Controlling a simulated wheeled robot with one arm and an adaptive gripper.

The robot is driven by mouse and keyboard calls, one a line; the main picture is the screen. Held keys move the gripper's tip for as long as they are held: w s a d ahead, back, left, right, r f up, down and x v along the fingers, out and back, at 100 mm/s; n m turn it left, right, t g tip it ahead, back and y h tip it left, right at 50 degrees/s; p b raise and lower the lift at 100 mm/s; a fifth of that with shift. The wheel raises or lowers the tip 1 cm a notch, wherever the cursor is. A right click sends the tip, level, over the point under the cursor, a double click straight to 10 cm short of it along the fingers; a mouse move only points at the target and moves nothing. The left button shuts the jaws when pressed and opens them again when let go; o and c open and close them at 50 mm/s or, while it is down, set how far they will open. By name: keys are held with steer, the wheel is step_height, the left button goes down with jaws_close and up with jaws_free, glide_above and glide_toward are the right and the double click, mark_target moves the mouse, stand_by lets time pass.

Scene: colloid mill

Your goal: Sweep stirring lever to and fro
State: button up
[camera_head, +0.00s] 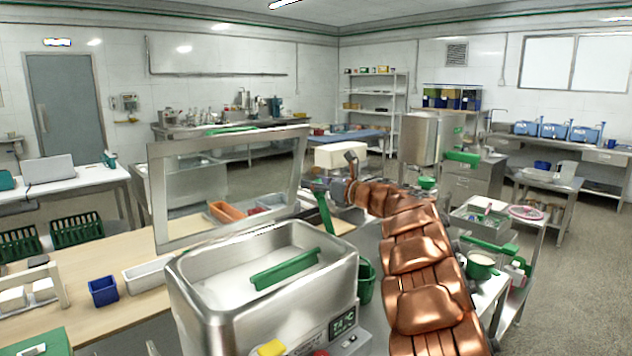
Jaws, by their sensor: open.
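A green upright lever (325,213) stands behind the right rear corner of the steel vat (205,318), tilted slightly; I take it for the stirring lever. A green bar (284,269) lies across the vat's top. My copper-coloured arm reaches forward from the lower right. My gripper (322,186) is at its far end, near the lever's top, open. The fingers are small and partly hidden, so I cannot tell whether they touch the lever or surround it.
A clear upright panel (228,186) stands behind the vat. A steel cylindrical vessel (419,138) with a green fitting stands right of my gripper. A white box-shaped unit (341,157) is just beyond it. A blue bin (103,291) sits on the left table.

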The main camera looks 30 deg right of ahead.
jaws_close()
stand_by(0.5)
